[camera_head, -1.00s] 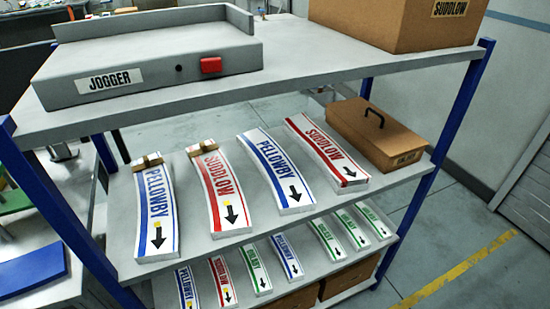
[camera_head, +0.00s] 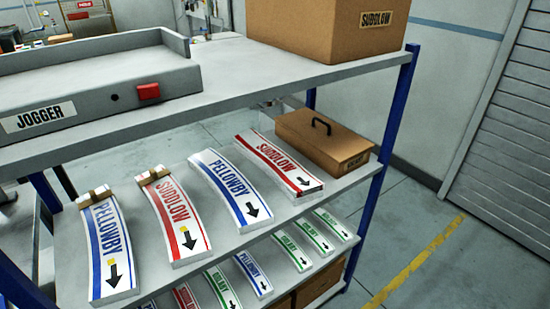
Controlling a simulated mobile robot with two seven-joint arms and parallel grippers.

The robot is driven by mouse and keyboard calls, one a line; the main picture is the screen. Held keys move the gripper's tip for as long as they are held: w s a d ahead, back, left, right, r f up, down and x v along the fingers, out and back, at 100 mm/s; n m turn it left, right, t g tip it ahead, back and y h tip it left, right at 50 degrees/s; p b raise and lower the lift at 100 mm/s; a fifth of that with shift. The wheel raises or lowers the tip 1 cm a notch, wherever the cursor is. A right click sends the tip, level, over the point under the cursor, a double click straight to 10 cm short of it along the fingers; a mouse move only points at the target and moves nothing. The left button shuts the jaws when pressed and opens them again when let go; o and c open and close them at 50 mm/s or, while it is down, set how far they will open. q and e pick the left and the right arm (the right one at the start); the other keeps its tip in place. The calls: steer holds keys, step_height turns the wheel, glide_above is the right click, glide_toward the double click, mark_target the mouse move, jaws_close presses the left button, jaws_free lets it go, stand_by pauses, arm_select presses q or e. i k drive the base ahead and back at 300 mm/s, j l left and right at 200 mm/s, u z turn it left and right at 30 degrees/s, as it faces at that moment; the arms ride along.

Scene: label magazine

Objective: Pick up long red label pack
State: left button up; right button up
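Two long red label packs marked SUDLOW lie on the middle shelf in the head view. One red pack (camera_head: 177,222) has a brown band at its far end and a yellow mark near its arrow. The other red pack (camera_head: 279,163) lies to the right, with no band visible. A long blue PELLOWBY pack (camera_head: 108,248), also banded, lies at the left. Another blue PELLOWBY pack (camera_head: 230,188) lies between the two red ones. Neither of my grippers is in view.
The upper shelf holds a grey jogger (camera_head: 90,92) and a SUDLOW carton (camera_head: 315,28). A lidded brown box (camera_head: 322,140) stands right of the packs. Smaller packs, including a green one (camera_head: 291,251), lie on the lower shelf. A blue post (camera_head: 384,150) bounds the rack; floor lies clear at right.

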mark_target(298, 184)
steer(key=u, duration=2.7)
steer(key=z, duration=2.85)
steer(key=i+l+u, duration=0.1)
steer(key=i+l, duration=0.15)
steer(key=l, duration=0.15)
steer(key=i+l+u, duration=0.1)
steer(key=l, duration=0.3)
steer(key=i+l+u, duration=0.1)
steer(key=i+l, duration=0.2)
steer(key=l, duration=0.1)
